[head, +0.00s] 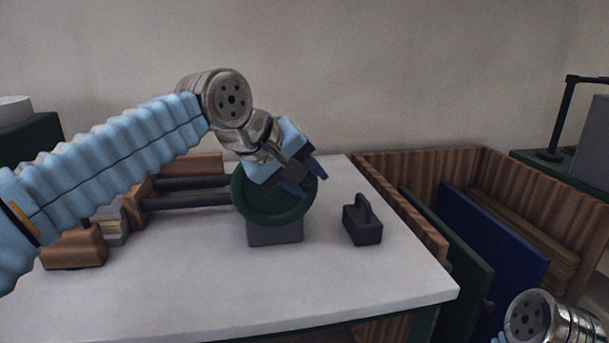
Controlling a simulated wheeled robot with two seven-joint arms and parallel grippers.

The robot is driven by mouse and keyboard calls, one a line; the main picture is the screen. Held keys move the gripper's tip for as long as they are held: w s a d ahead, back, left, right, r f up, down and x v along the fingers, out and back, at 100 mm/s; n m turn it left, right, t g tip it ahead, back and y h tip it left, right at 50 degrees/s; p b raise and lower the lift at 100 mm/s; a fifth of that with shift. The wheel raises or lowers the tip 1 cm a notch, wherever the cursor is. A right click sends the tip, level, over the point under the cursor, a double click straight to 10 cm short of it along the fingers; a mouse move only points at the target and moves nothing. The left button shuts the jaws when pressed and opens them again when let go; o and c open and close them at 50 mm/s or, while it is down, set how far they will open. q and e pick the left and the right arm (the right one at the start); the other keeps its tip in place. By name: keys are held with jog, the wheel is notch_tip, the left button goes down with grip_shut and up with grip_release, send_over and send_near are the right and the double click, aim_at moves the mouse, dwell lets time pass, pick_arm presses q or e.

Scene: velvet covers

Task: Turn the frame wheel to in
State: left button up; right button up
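The frame wheel appears to be the dark green round disc (268,214) on a grey block (275,236), standing on the white table near its back middle. My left gripper (305,184) is at the upper right of the wheel, in front of its face. Its dark fingers look spread apart, with no object seen between them. The gripper hides the upper part of the wheel, and any marking for "in" cannot be made out. My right arm shows only as a metal joint at the lower right corner; its gripper is out of the picture.
A dark block with a handle (363,222) stands right of the wheel. A wooden bin (535,189) with green and blue panels (490,232) stands right of the table (330,290). The table's front is clear.

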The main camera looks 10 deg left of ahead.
pick_arm(q)
jog(key=shift+o, duration=0.6)
jog(key=shift+a+r, duration=0.1)
jog(key=shift+s+a+r, duration=0.1)
jog(key=shift+r, duration=0.1)
jog(key=v, duration=1.3)
jog(key=shift+s, duration=0.15)
